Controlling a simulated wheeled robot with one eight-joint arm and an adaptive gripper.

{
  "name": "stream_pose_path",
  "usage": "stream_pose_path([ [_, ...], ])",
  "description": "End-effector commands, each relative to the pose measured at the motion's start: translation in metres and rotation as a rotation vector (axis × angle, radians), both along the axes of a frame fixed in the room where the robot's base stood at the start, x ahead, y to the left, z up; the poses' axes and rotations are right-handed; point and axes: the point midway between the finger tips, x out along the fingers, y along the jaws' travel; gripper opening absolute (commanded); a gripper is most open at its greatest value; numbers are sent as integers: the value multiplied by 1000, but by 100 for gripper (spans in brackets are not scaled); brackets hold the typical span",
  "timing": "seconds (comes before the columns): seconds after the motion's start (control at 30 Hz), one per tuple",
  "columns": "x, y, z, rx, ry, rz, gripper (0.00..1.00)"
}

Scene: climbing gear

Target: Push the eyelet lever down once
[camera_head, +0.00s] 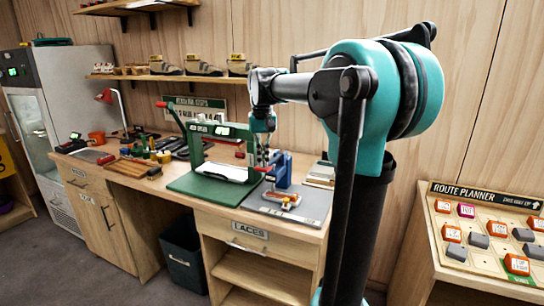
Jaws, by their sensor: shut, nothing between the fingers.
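A green press (192,149) stands on a green base plate on the workbench, with a small display on its head. Its lever (175,118) is raised and slants up to the left, ending in a red grip (162,105). I take this for the eyelet lever; its label is too small to read surely. My gripper (262,160) points down at the right of the green press, shut and empty, apart from the lever. A blue device (282,170) with a red knob stands close behind or beside my fingertips; contact cannot be told.
The wooden workbench (300,233) holds tools and small bottles at the left and a grey mat (310,207) with a red-and-tan item at the right. A shelf (180,78) of shoes hangs above. A route planner board (485,235) is at the far right.

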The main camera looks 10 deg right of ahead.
Motion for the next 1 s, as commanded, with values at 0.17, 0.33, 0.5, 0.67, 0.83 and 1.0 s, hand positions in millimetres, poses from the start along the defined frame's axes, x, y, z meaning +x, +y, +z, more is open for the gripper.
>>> stream_pose_path([
  [0.17, 0, 0, -8, 0, 0, 0, 0],
  [0.33, 0, 0, -16, 0, 0, 0, 0],
  [0.5, -1, 1, -24, 0, 0, 0, 0],
  [0.67, -1, 1, -31, 0, 0, 0, 0],
  [0.83, -1, 1, -39, 0, 0, 0, 0],
  [1.0, -1, 1, -39, 0, 0, 0, 0],
])
